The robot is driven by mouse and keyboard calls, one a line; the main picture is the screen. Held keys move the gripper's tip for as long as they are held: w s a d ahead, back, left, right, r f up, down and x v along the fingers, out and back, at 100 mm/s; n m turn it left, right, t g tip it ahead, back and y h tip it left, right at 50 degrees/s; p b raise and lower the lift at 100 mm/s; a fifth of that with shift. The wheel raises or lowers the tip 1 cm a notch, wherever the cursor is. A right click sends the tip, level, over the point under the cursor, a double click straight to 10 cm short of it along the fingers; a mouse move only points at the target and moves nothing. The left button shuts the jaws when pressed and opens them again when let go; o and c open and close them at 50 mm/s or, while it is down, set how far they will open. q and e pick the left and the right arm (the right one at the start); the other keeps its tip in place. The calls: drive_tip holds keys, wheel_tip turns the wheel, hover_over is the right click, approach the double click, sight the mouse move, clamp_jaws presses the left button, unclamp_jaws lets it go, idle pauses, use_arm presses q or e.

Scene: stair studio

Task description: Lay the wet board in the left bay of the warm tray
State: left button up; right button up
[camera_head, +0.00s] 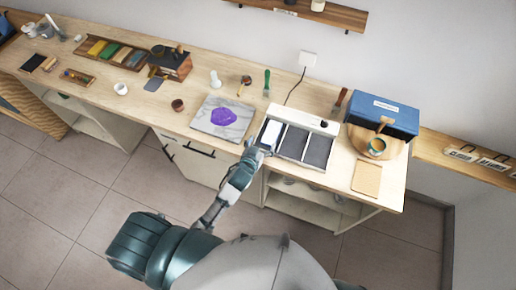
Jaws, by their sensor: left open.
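The warm tray (303,119) is a white unit with dark bays side by side on the counter, and a cord runs from it to the wall. A pale, whitish board (271,131) lies in its left bay. The middle and right bays look dark and empty. My left gripper (262,149) is open at the front edge of the left bay, close to the near end of the board. Whether it touches the board is too small to tell. My right gripper is not in view.
A pale slab (241,109) with a purple patch lies left of the tray. A blue box (397,117), a cup (377,147) on a round wooden board and a tan pad (367,178) are to the right. A small brown pot (178,105) stands left of the slab.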

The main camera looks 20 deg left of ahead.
use_arm(q)
drive_tip(key=s+a+f+g, duration=0.1)
drive_tip(key=s+f+g, duration=0.15)
drive_tip(key=s, duration=0.65)
drive_tip(key=s+a+f+m+g, duration=0.15)
drive_tip(key=s+g, duration=0.25)
drive_tip(key=s, duration=0.5)
drive_tip(key=s+a+f+g, duration=0.1)
drive_tip(key=s+f+g, duration=0.25)
drive_tip(key=s, duration=0.55)
wheel_tip(320, 180, down, 29)
drive_tip(key=s+g+b, duration=0.1)
drive_tip(key=s+b, duration=0.1)
drive_tip(key=b, duration=0.1)
drive_tip(key=s+a+f+g+y+b, duration=0.1)
drive_tip(key=s+a+f, duration=0.2)
drive_tip(key=s+f, duration=1.3)
drive_tip(key=shift+s+a+f+g+b, duration=0.2)
drive_tip(key=shift+s+g+b, duration=0.15)
drive_tip(key=shift+s, duration=0.15)
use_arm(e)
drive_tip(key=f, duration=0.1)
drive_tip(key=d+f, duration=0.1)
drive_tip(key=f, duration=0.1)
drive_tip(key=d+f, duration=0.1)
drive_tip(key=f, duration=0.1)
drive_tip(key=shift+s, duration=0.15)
